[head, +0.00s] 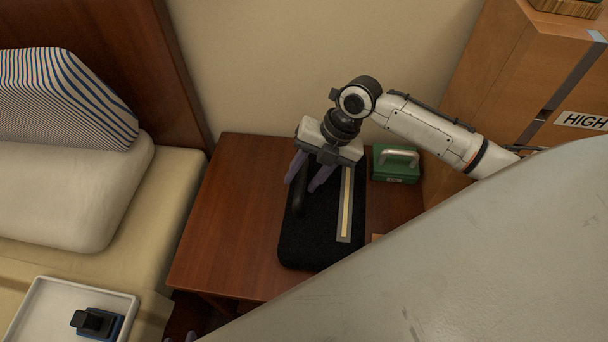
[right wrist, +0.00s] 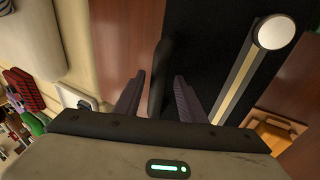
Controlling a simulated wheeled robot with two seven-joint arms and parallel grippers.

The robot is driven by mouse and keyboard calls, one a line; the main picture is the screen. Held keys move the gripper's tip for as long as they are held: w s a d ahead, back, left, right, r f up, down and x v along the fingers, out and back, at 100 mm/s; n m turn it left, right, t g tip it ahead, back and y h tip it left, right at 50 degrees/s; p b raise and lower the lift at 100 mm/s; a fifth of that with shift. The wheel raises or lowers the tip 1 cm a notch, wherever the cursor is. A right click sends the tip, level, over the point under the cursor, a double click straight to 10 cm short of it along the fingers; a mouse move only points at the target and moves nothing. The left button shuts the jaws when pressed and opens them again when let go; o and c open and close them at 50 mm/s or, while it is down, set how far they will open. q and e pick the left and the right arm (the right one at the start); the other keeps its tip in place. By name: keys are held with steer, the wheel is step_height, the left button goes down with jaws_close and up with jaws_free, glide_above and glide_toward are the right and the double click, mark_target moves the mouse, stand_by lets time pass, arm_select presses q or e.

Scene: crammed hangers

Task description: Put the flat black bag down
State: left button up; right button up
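The flat black bag (head: 310,235) lies on the brown wooden table (head: 225,215), with a pale strip along its right side. It also shows in the right wrist view (right wrist: 215,50). My right gripper (head: 306,184) is over the bag, pointing down. Its two purple-grey fingers are apart on either side of the bag's dark handle (head: 298,198), with visible gaps in the right wrist view (right wrist: 158,85). My right gripper is open. Two small purple tips at the bottom edge of the head view look like my left gripper (head: 180,338); most of it is cut off.
A green box with a grey handle (head: 396,165) stands right of the bag. A bed (head: 150,215) and a white tray (head: 50,300) are at the left. The table's left part is clear. A large grey surface hides the lower right.

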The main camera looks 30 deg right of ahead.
mark_target(324, 187)
steer(key=v, duration=1.2)
